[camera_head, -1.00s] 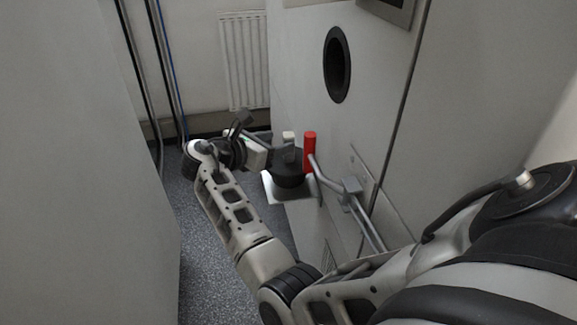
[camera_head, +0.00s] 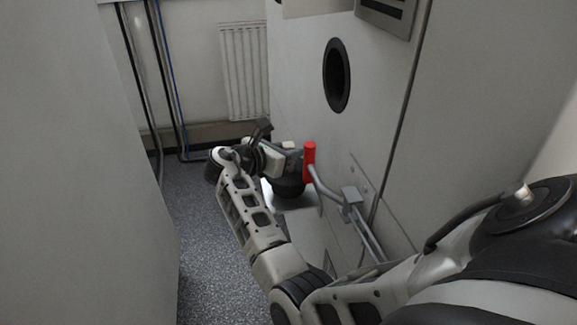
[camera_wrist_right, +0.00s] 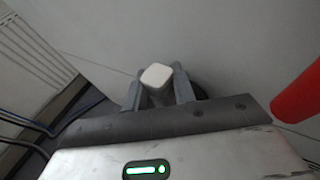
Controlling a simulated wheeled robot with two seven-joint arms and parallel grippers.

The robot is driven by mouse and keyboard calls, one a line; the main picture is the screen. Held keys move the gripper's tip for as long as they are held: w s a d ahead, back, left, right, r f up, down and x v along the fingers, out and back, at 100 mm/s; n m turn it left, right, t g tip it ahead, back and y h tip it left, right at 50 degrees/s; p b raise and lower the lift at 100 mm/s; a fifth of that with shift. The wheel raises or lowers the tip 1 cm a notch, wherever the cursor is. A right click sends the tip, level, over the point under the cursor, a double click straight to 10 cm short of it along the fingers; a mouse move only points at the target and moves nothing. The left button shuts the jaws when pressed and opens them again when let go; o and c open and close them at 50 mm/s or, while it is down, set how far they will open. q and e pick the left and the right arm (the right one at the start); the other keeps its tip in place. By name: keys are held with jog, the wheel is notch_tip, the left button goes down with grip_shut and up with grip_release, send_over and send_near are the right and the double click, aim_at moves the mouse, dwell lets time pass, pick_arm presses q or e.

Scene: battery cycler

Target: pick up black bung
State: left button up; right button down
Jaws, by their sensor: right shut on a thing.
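The black bung (camera_head: 288,187) is a dark round plug low against the cabinet, at a pale plate. Whether it touches the plate is hard to tell. My right gripper (camera_head: 290,158) is over it and shut on its upright stem. In the right wrist view, the gripper's two grey fingers (camera_wrist_right: 158,88) stand on either side of the stem's pale square top (camera_wrist_right: 157,76). A little of the dark bung shows behind the right finger there. The fingers hide most of the stem. My left gripper is not in view.
A red handle (camera_head: 309,161) on a grey bent lever (camera_head: 327,188) stands just right of the gripper. The pale plate (camera_head: 300,202) juts out below. A round black-rimmed hole (camera_head: 337,75) is higher in the cabinet wall. Open floor (camera_head: 205,265) lies to the left.

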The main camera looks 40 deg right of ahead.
jog(key=shift+r, duration=0.15)
